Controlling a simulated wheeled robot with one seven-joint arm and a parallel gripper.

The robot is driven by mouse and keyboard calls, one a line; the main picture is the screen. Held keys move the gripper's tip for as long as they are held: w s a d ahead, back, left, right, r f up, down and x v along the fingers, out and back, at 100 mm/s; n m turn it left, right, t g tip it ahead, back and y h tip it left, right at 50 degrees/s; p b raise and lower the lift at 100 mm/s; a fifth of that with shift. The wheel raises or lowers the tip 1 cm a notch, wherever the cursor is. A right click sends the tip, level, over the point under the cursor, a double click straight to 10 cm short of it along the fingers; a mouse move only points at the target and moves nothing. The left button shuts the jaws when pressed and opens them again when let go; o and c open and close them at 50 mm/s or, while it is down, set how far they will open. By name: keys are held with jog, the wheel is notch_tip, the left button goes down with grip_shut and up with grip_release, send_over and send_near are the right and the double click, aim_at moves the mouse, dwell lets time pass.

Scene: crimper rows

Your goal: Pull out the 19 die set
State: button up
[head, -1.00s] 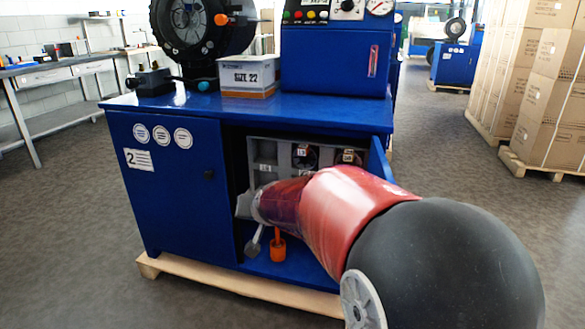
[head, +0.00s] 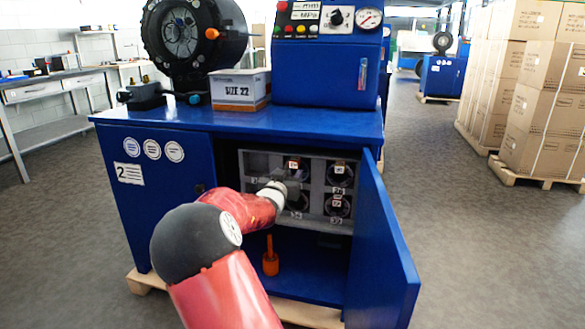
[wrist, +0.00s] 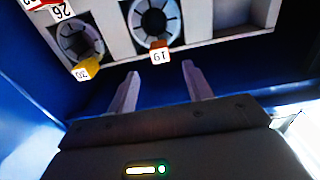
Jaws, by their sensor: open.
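The rack (head: 313,153) stands inside the cabinet. The open blue door (head: 382,245) is to the right, and an orange-handled tool (head: 270,263) stands below.

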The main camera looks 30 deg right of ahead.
aim_at(293, 163)
jog(key=shift+x, duration=4.05)
jog(key=shift+c, duration=0.4)
grip_shut()
jog(key=shift+r, duration=0.25)
jog(key=shift+b+v, duration=0.5)
jog(key=shift+v, duration=4.15)
